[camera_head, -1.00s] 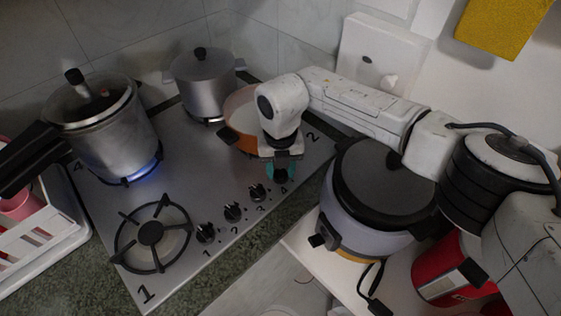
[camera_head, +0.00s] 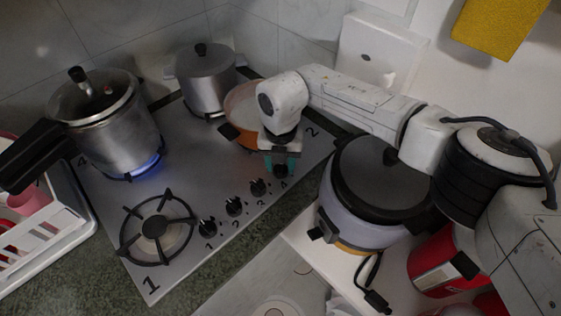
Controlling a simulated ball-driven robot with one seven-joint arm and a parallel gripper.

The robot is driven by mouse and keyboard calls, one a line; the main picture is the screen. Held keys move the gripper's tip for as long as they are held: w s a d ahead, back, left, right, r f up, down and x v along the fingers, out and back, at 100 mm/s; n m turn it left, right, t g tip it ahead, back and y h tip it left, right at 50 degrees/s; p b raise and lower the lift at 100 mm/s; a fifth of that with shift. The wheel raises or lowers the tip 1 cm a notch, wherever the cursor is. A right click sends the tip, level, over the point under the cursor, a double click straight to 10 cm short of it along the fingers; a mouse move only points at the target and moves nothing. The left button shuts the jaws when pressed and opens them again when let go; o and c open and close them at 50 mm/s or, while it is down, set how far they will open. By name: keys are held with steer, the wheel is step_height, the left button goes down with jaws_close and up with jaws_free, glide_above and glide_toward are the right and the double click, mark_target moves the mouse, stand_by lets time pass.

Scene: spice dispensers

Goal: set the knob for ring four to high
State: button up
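The cooktop (camera_head: 205,160) has a row of numbered knobs along its front right edge. The knob for ring four (camera_head: 281,171) is the last in the row, above the printed 4. My gripper (camera_head: 281,164) reaches down over it, with teal fingertips on either side. Whether they touch the knob is too small to tell, and its pointer is partly hidden. Ring four, at the back left by its printed 4, has a lit blue flame (camera_head: 148,165) under a large steel pot (camera_head: 118,130).
Knobs one (camera_head: 207,227), two (camera_head: 233,205) and three (camera_head: 258,187) stand beside it. An orange pan (camera_head: 233,133) and a lidded pot (camera_head: 203,85) are behind. A rice cooker (camera_head: 365,210) stands close on the right. Ring one (camera_head: 155,227) is empty.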

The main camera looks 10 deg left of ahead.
mark_target(280, 166)
steer(key=o, duration=0.4)
steer(key=shift+c, duration=0.2)
step_height(280, 166, up, 11)
steer(key=b, duration=0.2)
steer(key=shift+f, duration=0.15)
stand_by(0.4)
